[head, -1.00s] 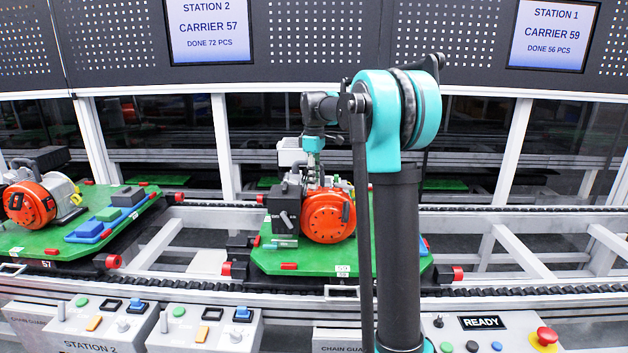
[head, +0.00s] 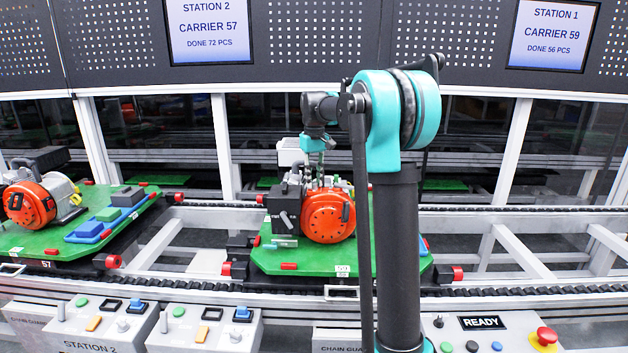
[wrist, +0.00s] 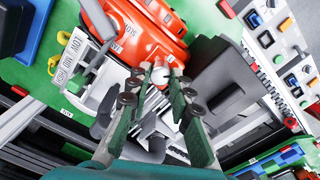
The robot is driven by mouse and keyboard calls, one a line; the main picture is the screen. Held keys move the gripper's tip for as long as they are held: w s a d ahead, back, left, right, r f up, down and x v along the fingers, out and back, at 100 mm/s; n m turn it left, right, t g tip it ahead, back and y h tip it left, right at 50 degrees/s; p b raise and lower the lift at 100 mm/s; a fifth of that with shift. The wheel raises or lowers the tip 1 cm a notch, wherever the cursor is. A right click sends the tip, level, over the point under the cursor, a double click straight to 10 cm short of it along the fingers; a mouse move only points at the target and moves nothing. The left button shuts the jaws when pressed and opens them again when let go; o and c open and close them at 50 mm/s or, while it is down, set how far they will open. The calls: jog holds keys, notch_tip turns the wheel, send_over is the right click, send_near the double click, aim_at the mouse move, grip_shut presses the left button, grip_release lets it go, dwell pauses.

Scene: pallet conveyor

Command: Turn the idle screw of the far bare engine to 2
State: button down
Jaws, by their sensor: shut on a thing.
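The orange engine (head: 329,214) stands on the green carrier (head: 355,268) in the middle of the head view. In the wrist view its orange housing (wrist: 140,28) is at the top. My gripper (wrist: 161,74) points down at the engine's top. Its fingers are shut on a small pale round screw head (wrist: 160,73), which shows between the fingertips. In the head view my gripper (head: 318,176) is above the engine, and its tips are hard to make out. The screw's scale cannot be read. A second orange engine (head: 30,203) stands on the left carrier.
A dark grey block (wrist: 222,80) on the engine lies close to the right of my fingers. A plate lettered LOW and HIGH (wrist: 72,58) is to their left. Button panels (head: 203,325) line the front. Blue parts (head: 88,231) lie on the left carrier.

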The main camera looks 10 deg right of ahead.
aim_at(315, 183)
jog(key=m, duration=0.4)
jog(key=shift+m, duration=2.1)
jog(key=c, duration=1.3)
grip_release()
jog(key=shift+c, duration=0.2)
jog(key=shift+r, duration=0.1)
notch_tip(315, 183, up, 12)
jog(key=shift+s, duration=0.1)
